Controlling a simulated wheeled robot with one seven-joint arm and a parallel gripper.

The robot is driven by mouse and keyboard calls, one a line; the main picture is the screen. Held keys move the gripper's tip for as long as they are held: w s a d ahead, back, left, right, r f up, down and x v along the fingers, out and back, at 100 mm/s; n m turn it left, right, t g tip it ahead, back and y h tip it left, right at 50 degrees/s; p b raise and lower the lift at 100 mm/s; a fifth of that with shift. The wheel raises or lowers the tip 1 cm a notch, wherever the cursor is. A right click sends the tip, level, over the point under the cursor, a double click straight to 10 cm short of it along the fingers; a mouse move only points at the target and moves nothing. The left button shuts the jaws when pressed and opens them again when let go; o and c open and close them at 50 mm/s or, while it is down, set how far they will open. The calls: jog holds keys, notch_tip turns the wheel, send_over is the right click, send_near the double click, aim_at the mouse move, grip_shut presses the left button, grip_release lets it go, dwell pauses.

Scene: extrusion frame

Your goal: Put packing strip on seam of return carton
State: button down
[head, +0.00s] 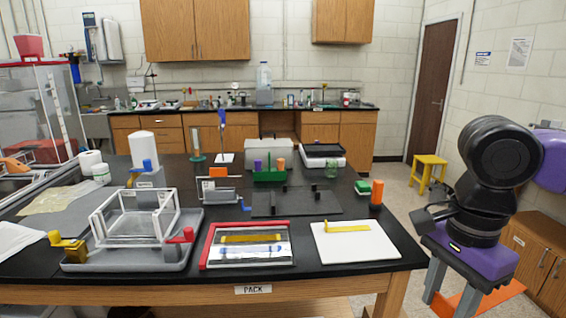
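A flat yellow strip (347,228) lies on a white board (365,248) at the right front of the black table. Left of it is a shallow red-edged tray (205,247) with another yellow strip (250,238) across it and a blue-marked strip below. I cannot tell for certain which thing is the return carton or where its seam is. My gripper (448,297) hangs right of the table, apart from everything on it. Its grey fingers are spread, with nothing visible between them; the lower tips are near the picture's bottom edge.
A clear-walled box (133,222) stands on a grey base at the left, with yellow and red clamps beside it. A yellow stool (429,162) stands on the floor behind.

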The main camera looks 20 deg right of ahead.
jog(key=w+a+f+n, duration=0.6)
jog(key=a+f+n, duration=0.1)
jog(key=f, duration=0.3)
jog(key=w+a+f+n, duration=0.7)
jog(key=a+f+n, duration=0.1)
jog(key=f, duration=0.3)
jog(key=shift+a+f, duration=0.25)
jog(key=shift+a, duration=0.6)
jog(key=shift+d, duration=0.1)
jog(key=shift+s+d, duration=0.15)
jog(key=shift+d, duration=0.1)
